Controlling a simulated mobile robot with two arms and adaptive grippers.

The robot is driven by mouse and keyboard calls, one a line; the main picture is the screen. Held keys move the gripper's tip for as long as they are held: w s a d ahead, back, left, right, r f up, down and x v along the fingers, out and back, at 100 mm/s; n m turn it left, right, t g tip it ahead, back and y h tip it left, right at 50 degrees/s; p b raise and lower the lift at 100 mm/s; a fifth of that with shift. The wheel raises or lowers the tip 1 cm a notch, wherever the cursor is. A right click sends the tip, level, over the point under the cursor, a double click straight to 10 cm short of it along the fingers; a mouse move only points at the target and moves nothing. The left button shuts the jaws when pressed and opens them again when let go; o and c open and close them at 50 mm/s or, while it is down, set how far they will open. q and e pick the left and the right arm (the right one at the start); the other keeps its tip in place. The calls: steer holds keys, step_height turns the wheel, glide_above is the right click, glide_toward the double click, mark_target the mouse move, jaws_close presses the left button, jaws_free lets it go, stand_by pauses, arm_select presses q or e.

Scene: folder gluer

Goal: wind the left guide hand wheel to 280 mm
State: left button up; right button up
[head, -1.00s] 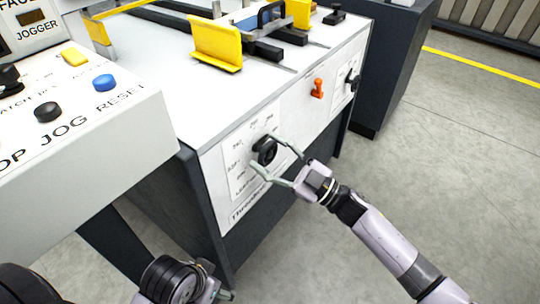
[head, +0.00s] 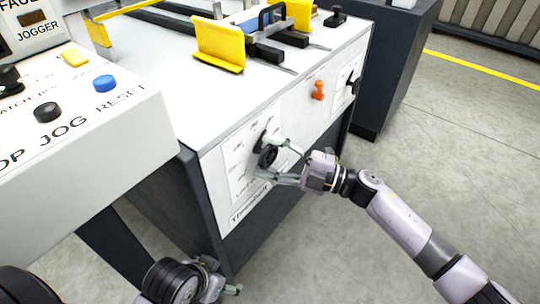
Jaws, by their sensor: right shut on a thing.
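The left guide hand wheel (head: 267,156) is a black knob on the white front panel (head: 236,172) of the machine. A printed scale surrounds it, but its numbers are too small and partly covered to read. My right gripper (head: 275,160) reaches in from the right with its fingers around the wheel, shut on it. The fingers hide part of the wheel and the lower scale. My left gripper (head: 232,291) is low at the bottom edge, away from the wheel; its fingers are too small and partly hidden to judge.
A control box (head: 90,130) with yellow, blue and black buttons stands at the left. Yellow guides (head: 219,48) stand on the table top. Floor at right is clear.

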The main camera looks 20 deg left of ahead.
stand_by(0.4)
steer(key=o, duration=1.2)
steer(key=shift+c, duration=0.2)
steer(key=d+f, duration=0.1)
steer(key=d, duration=1.1)
steer(key=shift+f, duration=0.4)
steer(key=shift+w+a, duration=0.1)
